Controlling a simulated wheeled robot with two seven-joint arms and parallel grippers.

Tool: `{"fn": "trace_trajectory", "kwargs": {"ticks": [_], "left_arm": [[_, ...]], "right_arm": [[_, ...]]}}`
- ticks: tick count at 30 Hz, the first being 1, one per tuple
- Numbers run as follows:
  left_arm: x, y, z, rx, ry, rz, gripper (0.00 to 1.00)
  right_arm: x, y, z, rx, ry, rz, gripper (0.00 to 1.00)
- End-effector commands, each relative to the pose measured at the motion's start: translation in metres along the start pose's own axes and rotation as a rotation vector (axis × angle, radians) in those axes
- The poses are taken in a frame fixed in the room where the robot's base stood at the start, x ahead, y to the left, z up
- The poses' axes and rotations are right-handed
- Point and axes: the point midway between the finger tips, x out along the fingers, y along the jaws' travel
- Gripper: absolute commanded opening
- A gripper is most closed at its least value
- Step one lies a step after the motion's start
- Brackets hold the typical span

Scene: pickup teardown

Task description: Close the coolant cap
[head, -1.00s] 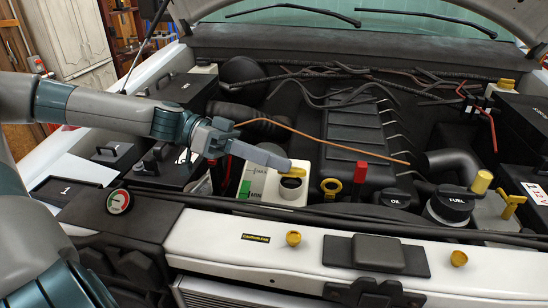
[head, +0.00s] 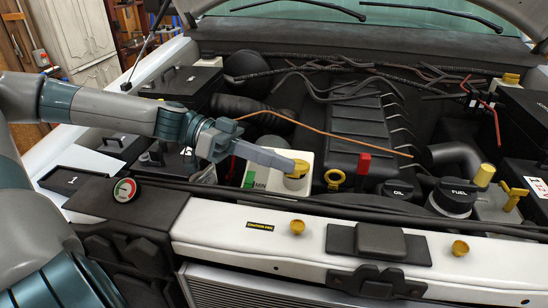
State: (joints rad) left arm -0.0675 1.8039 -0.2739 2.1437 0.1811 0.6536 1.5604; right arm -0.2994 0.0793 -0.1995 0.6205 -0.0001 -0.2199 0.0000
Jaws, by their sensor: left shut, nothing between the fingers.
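The white coolant reservoir (head: 305,157) stands in the engine bay near the picture's middle, with a green marking and "MIN" lettering on its front. Its yellow coolant cap (head: 297,183) sits over the neck at the top, and no dark opening shows under it now. My left gripper (head: 298,165) is shut with nothing between its fingers. Its tips are at the top of the cap and look to touch it. The fingers partly hide the reservoir's top and the cap's left side. My right gripper is not in view.
To the right are a yellow ring handle (head: 335,179), a red-topped part (head: 363,164), the black OIL cap (head: 398,190) and the FUEL cap (head: 454,196). A thin copper-coloured line (head: 330,134) runs behind my gripper. The white front beam (head: 220,226) crosses in front.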

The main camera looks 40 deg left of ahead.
Motion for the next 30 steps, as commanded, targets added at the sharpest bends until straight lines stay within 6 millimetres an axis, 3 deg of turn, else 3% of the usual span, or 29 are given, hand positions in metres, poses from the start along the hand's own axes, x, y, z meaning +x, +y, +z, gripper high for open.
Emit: {"fn": "trace_trajectory", "kwargs": {"ticks": [8, 19, 21, 30], "left_arm": [[-0.004, 0.003, -0.009, 0.000, 0.000, -0.001, 0.00], [-0.018, 0.011, -0.043, -0.001, 0.002, -0.005, 0.00], [-0.022, 0.007, -0.035, 0.001, 0.000, -0.007, 0.00], [-0.054, 0.007, -0.033, 0.002, -0.001, -0.009, 0.00]], "right_arm": [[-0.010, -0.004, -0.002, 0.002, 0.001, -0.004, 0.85], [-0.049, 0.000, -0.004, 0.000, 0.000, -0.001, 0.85], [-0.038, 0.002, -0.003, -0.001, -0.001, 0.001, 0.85], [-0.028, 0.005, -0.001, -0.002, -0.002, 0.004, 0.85]]}}
